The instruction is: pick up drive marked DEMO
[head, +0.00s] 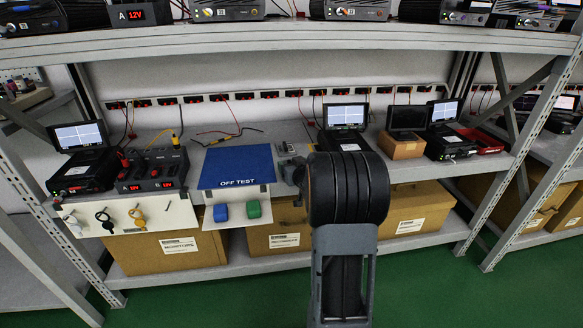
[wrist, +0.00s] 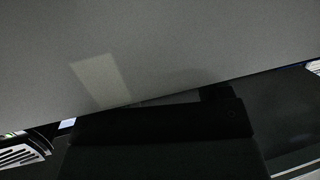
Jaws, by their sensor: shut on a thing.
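No DEMO mark can be read in either view. In the wrist view a large flat grey face (wrist: 130,50) fills the upper half, very close to the camera. My gripper (wrist: 165,130) shows as dark shapes below it, shut on this grey-faced thing; the fingertips are not clearly seen. I cannot tell from its face whether it is the drive.
The middle shelf (head: 150,135) holds a blue OFF TEST mat (head: 237,166), a twin 12V unit (head: 152,170) and several units with small screens (head: 346,115). Cardboard boxes (head: 165,250) stand on the bottom shelf. The upper shelf edge (head: 290,40) overhangs. Green floor is clear in front.

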